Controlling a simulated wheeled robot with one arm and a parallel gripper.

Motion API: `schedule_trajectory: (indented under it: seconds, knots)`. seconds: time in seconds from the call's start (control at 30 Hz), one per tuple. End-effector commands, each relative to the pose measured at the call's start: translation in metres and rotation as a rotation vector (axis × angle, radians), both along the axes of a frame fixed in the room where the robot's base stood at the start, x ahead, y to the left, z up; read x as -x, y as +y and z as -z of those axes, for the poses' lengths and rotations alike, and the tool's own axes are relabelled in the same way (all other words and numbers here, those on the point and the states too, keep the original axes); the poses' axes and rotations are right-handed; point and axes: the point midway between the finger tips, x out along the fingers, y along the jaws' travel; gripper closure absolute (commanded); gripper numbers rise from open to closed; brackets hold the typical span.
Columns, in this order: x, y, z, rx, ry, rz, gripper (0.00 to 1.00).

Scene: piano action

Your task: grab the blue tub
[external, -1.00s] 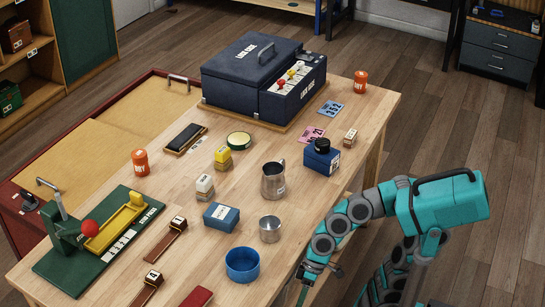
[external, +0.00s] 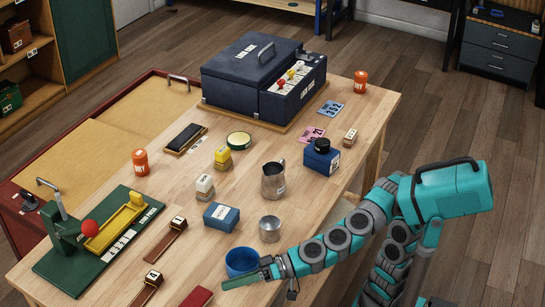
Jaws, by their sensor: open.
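The blue tub (external: 240,258) is a round, open-topped cup on the wooden table near its front edge. My gripper (external: 243,279) is open, and its fingers reach over the table edge from the right. In this view the fingers overlap the lower front and right side of the tub and hide part of it. I cannot tell whether they touch the tub or are only in front of it. The tub stands upright.
A small metal cup (external: 270,229) stands just behind and right of the tub. A blue box (external: 221,217) lies behind it, and a metal pitcher (external: 274,181) stands further back. A dark red block (external: 197,298) lies front left.

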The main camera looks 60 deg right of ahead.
Motion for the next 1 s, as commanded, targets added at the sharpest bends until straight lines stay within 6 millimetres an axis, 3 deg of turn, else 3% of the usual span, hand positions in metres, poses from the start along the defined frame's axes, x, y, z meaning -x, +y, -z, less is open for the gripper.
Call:
schedule_trajectory:
  seconds: [0.1,0.27,0.5,0.77,1.0]
  knots:
    - [-0.019,-0.019,-0.003,0.080,-0.055,0.170,0.49]
    - [-0.033,-0.063,0.008,0.266,-0.094,0.403,0.49]
    - [-0.017,-0.134,0.037,0.624,-0.081,0.661,0.49]
    - [0.001,-0.162,0.051,0.784,-0.048,0.734,0.49]
    - [-0.012,-0.167,0.057,0.792,-0.045,0.739,0.49]
